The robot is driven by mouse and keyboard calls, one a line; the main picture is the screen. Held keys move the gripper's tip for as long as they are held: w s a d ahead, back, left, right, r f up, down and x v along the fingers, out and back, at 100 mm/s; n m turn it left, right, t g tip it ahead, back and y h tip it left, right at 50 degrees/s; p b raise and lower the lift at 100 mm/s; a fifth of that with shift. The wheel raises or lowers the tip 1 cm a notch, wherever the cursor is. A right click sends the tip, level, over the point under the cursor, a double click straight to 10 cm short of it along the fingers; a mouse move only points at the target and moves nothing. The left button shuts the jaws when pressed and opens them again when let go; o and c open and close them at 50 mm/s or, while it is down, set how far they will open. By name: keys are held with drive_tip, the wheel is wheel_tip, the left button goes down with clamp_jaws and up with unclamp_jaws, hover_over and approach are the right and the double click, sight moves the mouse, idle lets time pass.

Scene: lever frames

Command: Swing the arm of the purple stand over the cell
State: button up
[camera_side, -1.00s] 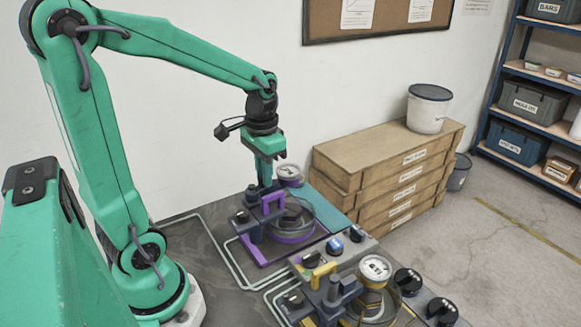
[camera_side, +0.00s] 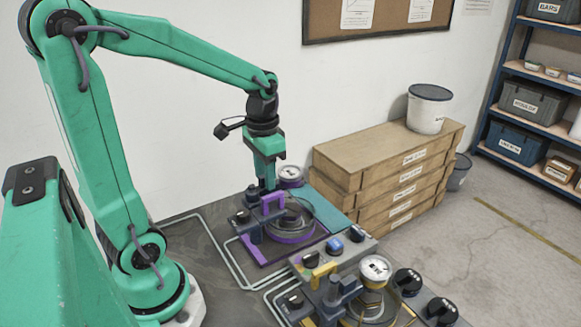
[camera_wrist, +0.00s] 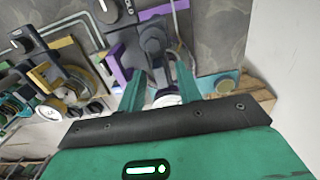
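The purple stand (camera_side: 255,252) is at the back of the bench in the side view. Its arm carries a purple handle (camera_side: 273,201) and reaches beside a round cell with a ring (camera_side: 293,219). A round gauge (camera_side: 290,174) stands behind it. My gripper (camera_side: 267,187) points down just behind the handle, close to it; whether they touch I cannot tell. In the wrist view my gripper (camera_wrist: 158,90) has its two fingers apart, with dark parts of the stand showing between them. The purple handle (camera_wrist: 116,64) shows beside the left finger there, not between the fingers.
A yellow-handled stand (camera_side: 323,272) with a gauge (camera_side: 375,270) stands in front, close by. A panel with knobs (camera_side: 335,246) lies between the two stands. Wooden crates (camera_side: 385,175) topped by a bucket (camera_side: 428,110) stand to the right. The wall is behind.

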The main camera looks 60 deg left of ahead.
drive_tip(key=shift+r, duration=0.1)
drive_tip(key=shift+r, duration=3.85)
drive_tip(key=s+d+t, duration=0.5)
drive_tip(key=s+d, duration=0.2)
drive_tip(key=d, duration=0.1)
drive_tip(key=shift+f+t, duration=0.3)
drive_tip(key=shift+f, duration=0.1)
